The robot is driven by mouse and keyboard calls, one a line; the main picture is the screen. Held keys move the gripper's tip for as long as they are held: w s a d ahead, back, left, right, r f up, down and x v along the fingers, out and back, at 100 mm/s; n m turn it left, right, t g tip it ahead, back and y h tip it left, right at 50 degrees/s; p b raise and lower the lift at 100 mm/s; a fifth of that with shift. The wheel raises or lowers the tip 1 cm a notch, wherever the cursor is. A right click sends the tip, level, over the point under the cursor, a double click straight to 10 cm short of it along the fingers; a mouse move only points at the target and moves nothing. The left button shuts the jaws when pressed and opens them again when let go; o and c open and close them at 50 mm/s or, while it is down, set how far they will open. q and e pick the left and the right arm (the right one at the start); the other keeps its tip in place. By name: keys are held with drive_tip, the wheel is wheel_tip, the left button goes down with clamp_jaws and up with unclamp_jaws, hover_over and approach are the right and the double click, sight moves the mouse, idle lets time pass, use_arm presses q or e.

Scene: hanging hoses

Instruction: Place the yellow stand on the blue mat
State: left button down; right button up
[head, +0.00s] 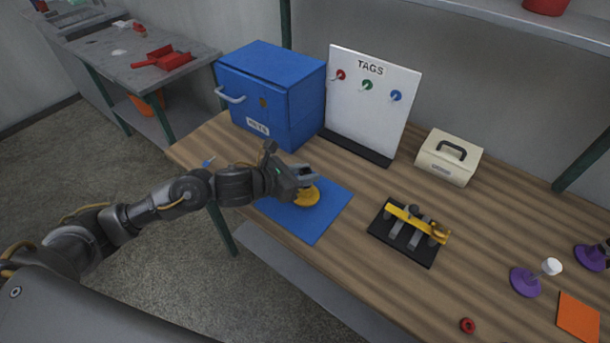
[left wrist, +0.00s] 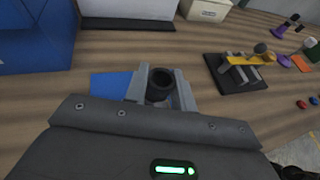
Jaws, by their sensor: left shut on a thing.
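The blue mat (head: 318,222) lies flat on the wooden bench; part of it also shows in the left wrist view (left wrist: 108,86). The yellow stand (head: 307,197) is over the mat's upper part, its round yellow base showing below my gripper. I cannot tell whether the base touches the mat. My left gripper (head: 300,180) is shut on the stand from above. In the left wrist view a dark round top with a hole (left wrist: 161,82) sits between the fingers (left wrist: 160,92), and the yellow base is hidden there. My right gripper is not in view.
A blue cabinet (head: 270,95) and a white tag board (head: 372,100) stand behind the mat. A black rack with a yellow bar (head: 410,235) is to its right. Further right are a cream box (head: 449,157), purple stands (head: 525,281) and an orange mat (head: 578,316).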

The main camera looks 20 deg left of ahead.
use_arm(q)
drive_tip(key=shift+f, duration=0.5)
drive_tip(key=shift+f, duration=0.2)
drive_tip(key=c, duration=1.2)
unclamp_jaws()
drive_tip(key=shift+o, duration=0.2)
drive_tip(key=shift+r, duration=0.2)
